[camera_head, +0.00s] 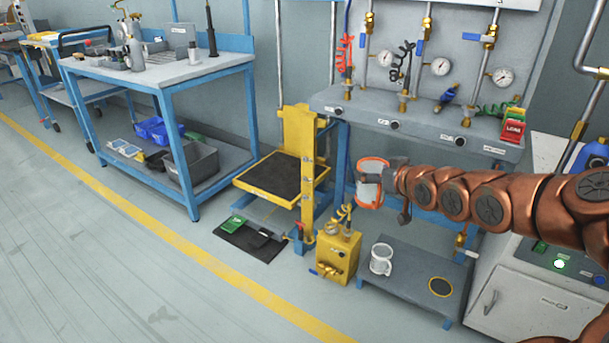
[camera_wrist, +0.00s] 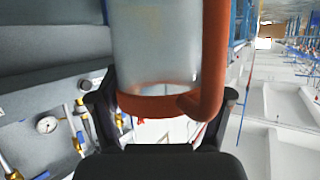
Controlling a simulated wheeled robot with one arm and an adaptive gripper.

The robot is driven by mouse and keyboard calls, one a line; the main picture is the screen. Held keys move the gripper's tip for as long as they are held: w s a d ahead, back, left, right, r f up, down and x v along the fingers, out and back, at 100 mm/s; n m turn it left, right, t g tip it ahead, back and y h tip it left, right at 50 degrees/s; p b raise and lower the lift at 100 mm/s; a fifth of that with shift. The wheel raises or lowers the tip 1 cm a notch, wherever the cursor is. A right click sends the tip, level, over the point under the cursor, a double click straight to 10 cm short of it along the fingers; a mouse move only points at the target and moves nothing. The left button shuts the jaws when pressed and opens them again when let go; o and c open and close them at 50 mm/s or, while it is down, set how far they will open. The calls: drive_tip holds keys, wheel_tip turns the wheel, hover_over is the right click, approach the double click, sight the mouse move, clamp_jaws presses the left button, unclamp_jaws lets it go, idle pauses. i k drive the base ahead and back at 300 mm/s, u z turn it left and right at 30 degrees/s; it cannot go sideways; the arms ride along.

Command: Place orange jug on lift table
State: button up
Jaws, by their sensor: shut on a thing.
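The orange jug (camera_head: 371,171) is a pale cup with an orange rim and orange handle. My gripper (camera_head: 384,176) is shut on it and holds it in the air, in front of the grey gauge bench. In the wrist view the jug (camera_wrist: 157,45) fills the upper middle between the dark fingers of my gripper (camera_wrist: 160,115), with its orange band and handle toward me. The lift table (camera_head: 259,190) is yellow with a black top and a yellow mast. It stands left of the jug, apart from it, and its top looks empty.
A yellow box (camera_head: 337,256) with brass fittings stands on the floor between the lift table and a low grey platform (camera_head: 412,283). A white mug (camera_head: 381,260) stands on that platform. A blue-framed workbench (camera_head: 160,70) is at left. The floor at front left is clear.

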sight(278, 178)
drive_tip(key=u, duration=0.75)
drive_tip(key=i, duration=0.95)
drive_tip(key=u, duration=0.65)
drive_tip(key=i, duration=1.45)
drive_tip(key=z, duration=0.65)
drive_tip(key=i, duration=0.35)
drive_tip(key=z, duration=0.2)
